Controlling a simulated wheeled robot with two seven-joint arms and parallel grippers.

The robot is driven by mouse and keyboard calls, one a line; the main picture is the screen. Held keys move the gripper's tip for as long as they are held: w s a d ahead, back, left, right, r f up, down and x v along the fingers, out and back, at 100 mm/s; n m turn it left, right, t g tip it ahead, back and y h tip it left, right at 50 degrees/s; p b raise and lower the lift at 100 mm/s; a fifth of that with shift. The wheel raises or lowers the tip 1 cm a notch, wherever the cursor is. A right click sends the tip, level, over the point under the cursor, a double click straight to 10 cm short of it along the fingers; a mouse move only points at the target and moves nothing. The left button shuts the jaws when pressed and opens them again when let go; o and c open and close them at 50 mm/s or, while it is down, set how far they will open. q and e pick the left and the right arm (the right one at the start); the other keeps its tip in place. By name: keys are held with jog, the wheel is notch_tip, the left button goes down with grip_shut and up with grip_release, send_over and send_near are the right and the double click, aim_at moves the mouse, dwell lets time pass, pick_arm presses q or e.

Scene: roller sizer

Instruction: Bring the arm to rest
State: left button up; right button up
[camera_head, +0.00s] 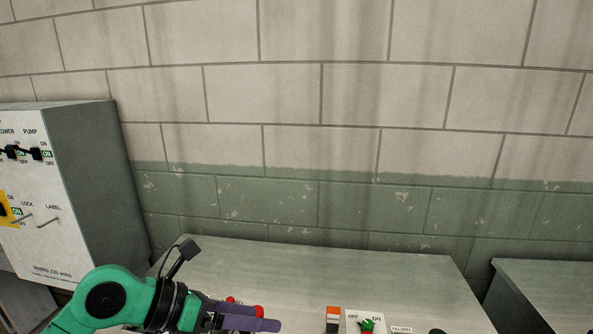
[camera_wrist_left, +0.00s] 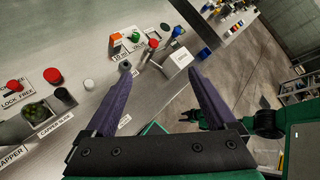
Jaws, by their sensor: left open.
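My left arm (camera_head: 112,297), green with dark joints, comes in at the bottom left of the head view. Its left gripper (camera_head: 262,322) has purple fingers, low over the front part of the grey table (camera_head: 330,262). In the left wrist view the two purple fingers of this gripper (camera_wrist_left: 160,74) stand wide apart with nothing held between them; the table with its controls lies below. A green arm with a dark end, seemingly my right one (camera_wrist_left: 205,117), shows at the right of that view; its jaws are too small to read.
A grey switch cabinet (camera_head: 85,190) stands at the left. An OFF/ON panel with a green knob (camera_head: 367,325) and an orange-and-white block (camera_head: 333,318) are at the table's front. Red knobs (camera_wrist_left: 53,76) and a white box (camera_wrist_left: 181,57) also show. A second table (camera_head: 550,285) is at right.

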pick_arm(q)
jog(key=d+r+n+t+h, duration=0.2)
jog(key=d+r+n+h, duration=0.15)
jog(key=r+h, duration=0.35)
jog(key=w+a+r+n+t+y, duration=0.3)
jog(key=w+a+r+n+t, duration=0.3)
jog(key=n+t, duration=0.55)
jog(key=w+a+f+n+y, duration=0.1)
jog(key=a+f+n+y, duration=1.45)
jog(key=n, duration=0.55)
jog(key=s+d+f+n+g, duration=0.2)
jog(key=s+f+n+g, duration=0.3)
jog(key=s+f+g, duration=1.2)
jog(key=s+f+t+h+b, duration=0.1)
jog(key=s+f+b, duration=0.15)
jog(key=f, duration=1.45)
jog(key=s+f+t+b, duration=0.1)
jog(key=f+b, duration=0.2)
jog(key=f, duration=1.3)
jog(key=s+a+f+g+b, duration=0.1)
jog(key=s+f+b, duration=0.3)
jog(key=s+f, duration=1.3)
notch_tip(320, 180, down, 3)
jog(key=shift+a+g, duration=0.35)
jog(key=shift+a, duration=0.35)
pick_arm(e)
notch_tip(320, 180, down, 10)
jog(key=s, duration=0.1)
